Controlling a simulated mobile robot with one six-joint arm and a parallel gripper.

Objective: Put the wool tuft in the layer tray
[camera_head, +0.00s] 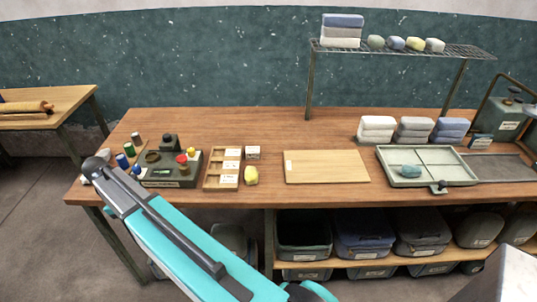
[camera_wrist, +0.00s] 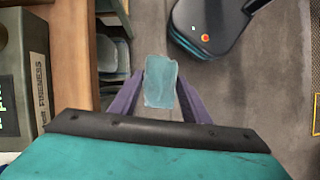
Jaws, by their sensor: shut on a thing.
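My gripper (camera_wrist: 160,92) is shut on a pale blue, block-like wool tuft (camera_wrist: 160,80), seen between the purple fingers in the wrist view. The tuft is held over the floor, just off the bench's edge. In the head view my arm reaches to the left end of the bench, and I cannot make out the held tuft there. The layer tray (camera_head: 446,156) is a shallow pale green tray with dividers, at the right of the bench. A teal tuft (camera_head: 408,171) lies in its front left compartment. My gripper is far to the left of the tray.
A dark green instrument box (camera_head: 155,182) with knobs, a wooden compartment box (camera_head: 211,181) and a yellow tuft (camera_head: 251,175) stand at left. A bare board (camera_head: 325,167) lies mid-bench. Folded stacks (camera_head: 377,129) stand behind the tray. A wire shelf (camera_head: 400,49) rises at the back.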

